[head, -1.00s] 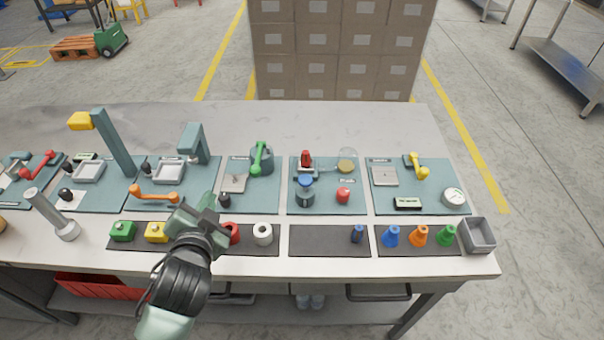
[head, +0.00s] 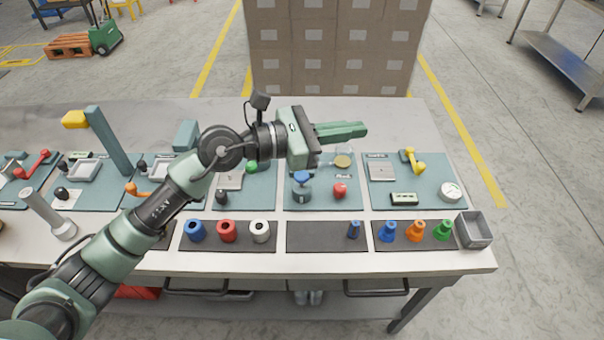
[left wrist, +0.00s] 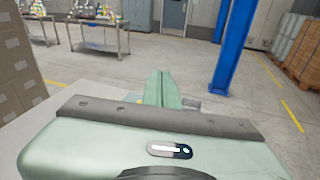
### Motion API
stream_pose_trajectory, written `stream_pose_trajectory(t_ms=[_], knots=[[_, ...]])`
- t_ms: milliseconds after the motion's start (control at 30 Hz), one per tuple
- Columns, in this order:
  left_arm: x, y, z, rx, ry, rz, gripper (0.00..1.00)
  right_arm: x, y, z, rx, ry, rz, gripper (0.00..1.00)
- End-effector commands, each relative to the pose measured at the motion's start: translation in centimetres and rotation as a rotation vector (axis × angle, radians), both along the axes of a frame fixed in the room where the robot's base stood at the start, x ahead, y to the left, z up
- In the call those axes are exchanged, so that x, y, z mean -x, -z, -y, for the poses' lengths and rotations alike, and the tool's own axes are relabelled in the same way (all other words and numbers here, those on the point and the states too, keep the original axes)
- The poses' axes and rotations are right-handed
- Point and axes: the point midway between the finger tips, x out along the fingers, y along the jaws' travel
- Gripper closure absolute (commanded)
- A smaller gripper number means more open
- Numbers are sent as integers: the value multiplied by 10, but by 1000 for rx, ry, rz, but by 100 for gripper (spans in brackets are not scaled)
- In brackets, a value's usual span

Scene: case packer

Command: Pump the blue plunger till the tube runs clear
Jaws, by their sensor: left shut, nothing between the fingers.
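The blue plunger (head: 302,179) tops a dark blue-grey pump body (head: 301,194) on a teal panel near the middle of the bench. A round clear part with yellowish contents (head: 343,161) sits behind it to the right; I cannot make out a tube running to it. My left gripper (head: 362,130) is shut and empty, held above the back of this panel with its fingers pointing right. Its hand hides the panel's back left part. The shut fingers also show in the left wrist view (left wrist: 158,82). My right gripper is not in view.
A red knob (head: 340,190) stands right of the pump. A dark mat (head: 315,237) with a small blue piece lies in front. Further right are a yellow lever (head: 412,160), a gauge (head: 450,191) and a grey bin (head: 474,230). Stacked cartons (head: 335,50) stand behind the bench.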

Motion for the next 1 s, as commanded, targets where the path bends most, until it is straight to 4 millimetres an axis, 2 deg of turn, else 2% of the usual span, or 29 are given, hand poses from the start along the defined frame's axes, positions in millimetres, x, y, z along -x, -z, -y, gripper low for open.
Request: stream_pose_trajectory(t_ms=[33, 133, 200, 333, 533, 1000], knots=[[-13, 16, -8, -157, 8, 74, 100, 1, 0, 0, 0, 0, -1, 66], [-34, 47, -31, -431, 19, 175, 100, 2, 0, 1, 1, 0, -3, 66], [-48, 60, -49, -574, 19, 218, 100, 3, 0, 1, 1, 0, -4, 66], [-66, 73, -78, -751, 11, 262, 100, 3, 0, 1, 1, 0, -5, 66], [-75, 78, -96, -852, 6, 280, 100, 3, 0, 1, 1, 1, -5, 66], [-75, 83, -96, -852, 6, 278, 100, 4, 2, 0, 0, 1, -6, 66]])
